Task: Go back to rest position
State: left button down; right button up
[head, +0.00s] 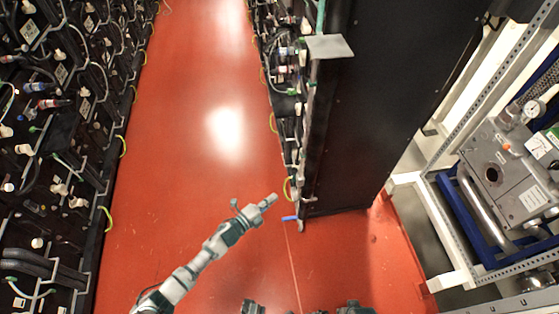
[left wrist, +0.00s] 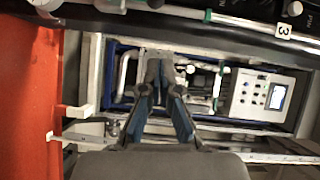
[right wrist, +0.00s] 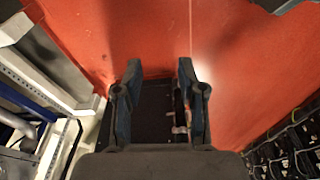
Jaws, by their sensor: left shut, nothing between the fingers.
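My left arm reaches in from the lower left of the head view, and its gripper end (head: 266,201) is over the red floor, in front of the dark cabinet's lower corner. I cannot clearly make out the right gripper in the head view.
Battery racks (head: 62,130) with cables line the left. A tall dark cabinet (head: 395,100) stands right of centre. A metal frame (head: 465,120) with a grey device (head: 505,170) is at the right. The red floor (head: 195,180) between the racks is clear.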

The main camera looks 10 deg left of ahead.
pick_arm(q)
jog(key=s+a+f+n+g+y+p, duration=0.2)
jog(key=s+a+f+n+y, duration=0.2)
jog(key=s+f+n, duration=0.35)
jog(key=s+a+f+n+g+y+p, duration=0.1)
jog(key=s+a+f+n+g+y, duration=0.1)
jog(key=s+a+f+n+y, duration=0.45)
jog(key=s+f+n+g+p, duration=0.1)
jog(key=s+f+n+g, duration=0.3)
jog(key=s, duration=0.8)
jog(key=s+f+n+g+p, duration=0.1)
jog(key=s+f+n+g, duration=0.3)
jog(key=s+f, duration=0.3)
jog(key=s, duration=0.5)
pick_arm(e)
jog(key=s+f, duration=0.4)
jog(key=f, duration=0.8)
jog(key=shift+s+d+f, duration=0.15)
jog(key=shift+s+d, duration=0.05)
jog(key=shift+d, duration=0.15)
pick_arm(q)
jog(key=shift+a+f, duration=0.1)
jog(key=shift+a, duration=0.1)
pick_arm(e)
jog(key=shift+a+g, duration=0.1)
jog(key=shift+g, duration=0.2)
